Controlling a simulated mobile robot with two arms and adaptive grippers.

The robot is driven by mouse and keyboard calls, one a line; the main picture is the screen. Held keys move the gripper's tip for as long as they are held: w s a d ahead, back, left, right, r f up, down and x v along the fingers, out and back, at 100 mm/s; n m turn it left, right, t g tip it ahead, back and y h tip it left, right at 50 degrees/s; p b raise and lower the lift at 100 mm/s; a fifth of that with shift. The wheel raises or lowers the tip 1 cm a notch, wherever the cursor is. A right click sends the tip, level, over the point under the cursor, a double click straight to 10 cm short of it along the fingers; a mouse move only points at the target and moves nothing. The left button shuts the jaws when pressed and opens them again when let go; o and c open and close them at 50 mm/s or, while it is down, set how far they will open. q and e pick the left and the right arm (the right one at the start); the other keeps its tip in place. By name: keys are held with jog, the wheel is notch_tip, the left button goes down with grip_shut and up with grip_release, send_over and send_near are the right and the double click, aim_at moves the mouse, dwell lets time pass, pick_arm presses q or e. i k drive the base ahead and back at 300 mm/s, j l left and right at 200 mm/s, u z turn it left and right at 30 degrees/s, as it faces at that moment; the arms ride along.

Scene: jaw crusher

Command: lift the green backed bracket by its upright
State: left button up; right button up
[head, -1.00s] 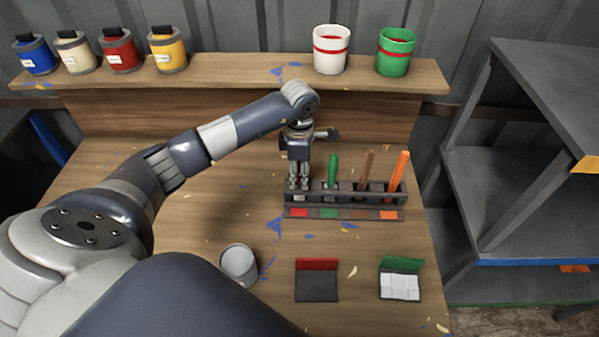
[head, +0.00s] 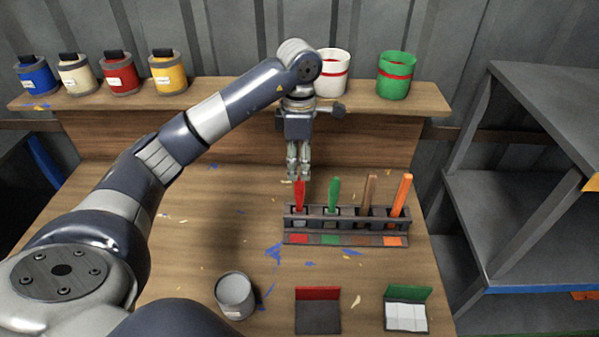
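The green backed bracket stands at the front right of the bench in the head view, with a green upright (head: 409,293) along its back edge. Its flat base (head: 406,317) carries a white panelled top, and nothing touches it. My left gripper (head: 298,175) points down above the tool rack, far to the upper left of the bracket. My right gripper is out of view.
A red backed bracket (head: 318,310) and a grey cup (head: 235,296) stand left of the green one. The rack (head: 345,239) holds upright red, green, brown and orange handles behind the brackets. Pots line the back shelf (head: 230,98). Dark shelving (head: 520,210) stands at the right.

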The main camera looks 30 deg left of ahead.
aim_at(404, 307)
jog(key=k+l, duration=1.2)
jog(key=k, duration=0.1)
